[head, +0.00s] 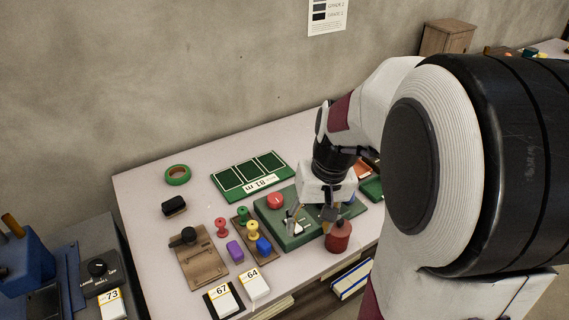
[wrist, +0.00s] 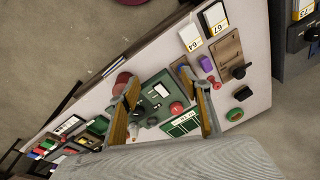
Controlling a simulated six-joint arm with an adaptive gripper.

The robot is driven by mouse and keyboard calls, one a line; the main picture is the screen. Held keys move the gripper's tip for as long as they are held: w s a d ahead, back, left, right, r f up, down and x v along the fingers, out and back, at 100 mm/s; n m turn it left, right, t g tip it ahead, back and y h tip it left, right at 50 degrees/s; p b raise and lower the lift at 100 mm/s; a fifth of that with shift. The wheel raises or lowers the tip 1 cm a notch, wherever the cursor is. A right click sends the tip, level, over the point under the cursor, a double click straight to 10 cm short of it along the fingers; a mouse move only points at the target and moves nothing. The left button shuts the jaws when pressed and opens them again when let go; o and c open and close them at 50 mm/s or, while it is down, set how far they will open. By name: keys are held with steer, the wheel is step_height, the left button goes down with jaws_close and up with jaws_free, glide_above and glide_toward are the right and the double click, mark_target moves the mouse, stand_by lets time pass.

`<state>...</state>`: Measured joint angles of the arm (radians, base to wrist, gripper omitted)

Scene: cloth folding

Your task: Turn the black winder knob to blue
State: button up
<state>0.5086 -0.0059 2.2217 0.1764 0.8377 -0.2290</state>
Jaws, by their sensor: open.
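A green box (head: 296,240) stands on the table under my gripper. It carries a red round button (head: 276,201) and a pale plate. In the wrist view the green box (wrist: 148,98) shows between my fingers, with the red button (wrist: 177,108) and a small dark knob (wrist: 152,122) on its top. I cannot tell whether this is the winder knob, and no blue mark beside it can be made out. My gripper (head: 310,218) is open and empty, pointing down over the box. Its fingers also frame the box in the wrist view (wrist: 165,84).
A wooden board with another black knob (head: 188,234) lies at the left. Near it are coloured spools, a purple block (head: 235,249) and a blue block (head: 264,246). A dark red cylinder (head: 338,237) stands close to my gripper.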

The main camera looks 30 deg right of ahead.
steer(key=shift+n+t+y, duration=0.4)
steer(key=shift+n+t, duration=0.2)
steer(key=shift+n, duration=0.2)
steer(key=w+d+f, duration=0.2)
steer(key=d+f, duration=0.1)
steer(key=d, duration=0.1)
steer(key=w+d+f, duration=0.3)
steer(key=d+f, duration=0.1)
steer(key=d, duration=0.1)
steer(key=w+d+f, duration=0.3)
steer(key=d, duration=0.2)
steer(key=shift+d+f, duration=0.2)
steer(key=shift+f, duration=0.15)
steer(key=w+d+n+t, duration=0.1)
steer(key=w+d+n, duration=0.3)
steer(key=w+n, duration=0.1)
steer(key=shift+w+d+r+t+h, duration=0.3)
steer(key=shift+r+t+h, duration=0.1)
steer(key=shift+f, duration=0.1)
steer(key=shift+x, duration=3.8)
steer(key=c, duration=1.1)
